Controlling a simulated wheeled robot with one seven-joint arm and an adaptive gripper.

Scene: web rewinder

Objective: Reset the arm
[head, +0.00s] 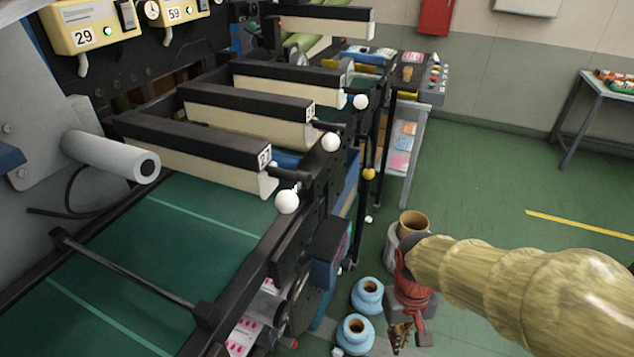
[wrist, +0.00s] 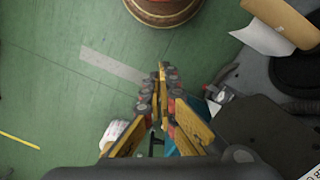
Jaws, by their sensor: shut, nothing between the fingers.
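My arm, in a tan sleeve, reaches in from the right in the head view. My gripper (head: 400,338) hangs below its red wrist, low beside the machine's near side. In the wrist view my gripper (wrist: 163,78) has its yellow and dark fingers drawn together at the tips, with nothing between them. Green floor shows beyond the fingertips.
The rewinder (head: 215,150) with its numbered bars and white knobs fills the left. Blue rolls (head: 355,334) stand on the floor just left of my gripper. A brown roll (head: 412,223) stands behind my wrist. Open green floor (head: 490,190) lies right, with a side table (head: 606,88) beyond.

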